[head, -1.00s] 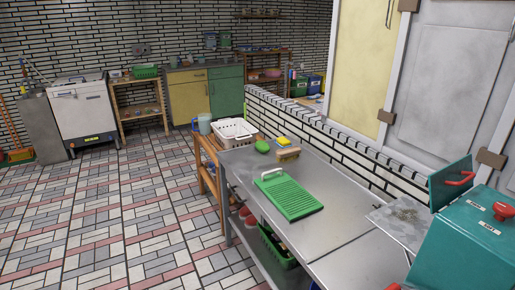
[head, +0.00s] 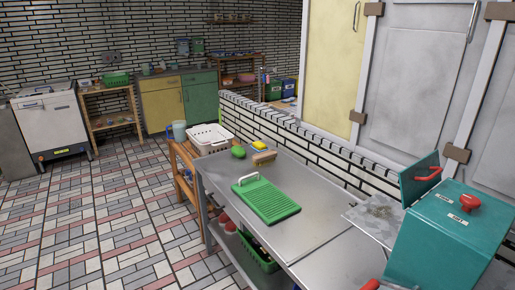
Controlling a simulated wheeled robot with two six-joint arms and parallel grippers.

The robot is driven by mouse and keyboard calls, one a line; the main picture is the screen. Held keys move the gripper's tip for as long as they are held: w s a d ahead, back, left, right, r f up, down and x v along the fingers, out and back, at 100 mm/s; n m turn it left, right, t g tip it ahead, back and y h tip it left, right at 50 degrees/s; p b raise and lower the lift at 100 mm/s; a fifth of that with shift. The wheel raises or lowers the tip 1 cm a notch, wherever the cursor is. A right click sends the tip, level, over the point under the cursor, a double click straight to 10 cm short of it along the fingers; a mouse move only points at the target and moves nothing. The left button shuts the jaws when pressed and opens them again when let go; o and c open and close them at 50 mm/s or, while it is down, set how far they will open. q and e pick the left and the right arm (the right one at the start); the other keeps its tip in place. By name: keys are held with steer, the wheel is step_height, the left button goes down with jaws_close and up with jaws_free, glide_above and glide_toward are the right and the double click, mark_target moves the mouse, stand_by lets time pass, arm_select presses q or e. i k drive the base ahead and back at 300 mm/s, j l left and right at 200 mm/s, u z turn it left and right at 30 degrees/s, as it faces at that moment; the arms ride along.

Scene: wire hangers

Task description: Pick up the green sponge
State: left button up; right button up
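A small rounded green object (head: 238,151), which looks like the green sponge, lies at the far left end of the metal table (head: 320,215). A yellow sponge (head: 259,146) and a wooden brush (head: 263,158) lie just to its right. A green ribbed board (head: 268,201) with a white handle lies nearer on the same table, apart from the sponge. Neither of my grippers is in view.
A white basket (head: 209,137) and a blue mug (head: 179,131) stand on a wooden stand behind the table. A teal machine (head: 440,238) with red knob stands at the right. A low brick wall (head: 325,155) runs along the table. Tiled floor (head: 100,220) at the left is clear.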

mark_target(238, 151)
steer(key=i+j+z, duration=0.1)
steer(key=i+j, duration=0.25)
steer(key=i+j+z, duration=0.1)
steer(key=i+j, duration=0.2)
steer(key=i+j+z, duration=0.1)
steer(key=i+j, duration=0.25)
steer(key=i+j+z, duration=0.1)
steer(key=i+j, duration=0.15)
steer(key=j, duration=0.3)
steer(key=i+j+z, duration=0.1)
steer(key=i+j, duration=0.2)
steer(key=j, duration=0.15)
